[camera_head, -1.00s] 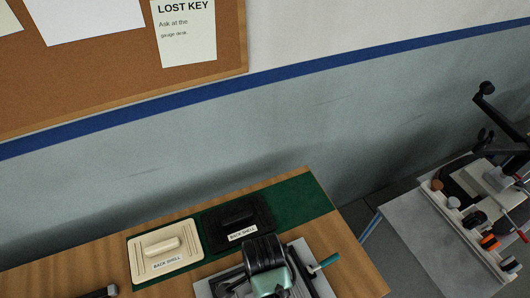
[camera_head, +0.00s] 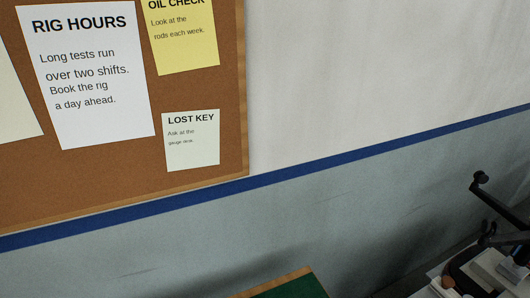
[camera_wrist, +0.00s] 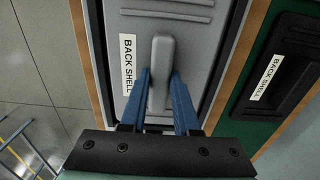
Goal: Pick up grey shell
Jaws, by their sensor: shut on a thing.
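The grey shell (camera_wrist: 203,45) is a flat grey plate with a raised upright handle (camera_wrist: 161,52) and a white "BACK SHELL" label. It fills the upper middle of the wrist view. My gripper (camera_wrist: 159,82) has its two blue fingers on either side of the handle, shut on it. I cannot tell whether the shell is lifted or still resting on what lies below it. The lower end of the handle is between the fingers. Neither the shell nor my gripper shows in the head view.
A black shell (camera_wrist: 292,60), also labelled "BACK SHELL", lies right of the grey one on a green mat (camera_wrist: 237,118). A wooden edge runs between them. Tiled floor (camera_wrist: 45,65) is at left. The head view shows a cork board (camera_head: 205,85) and the mat's corner (camera_head: 295,288).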

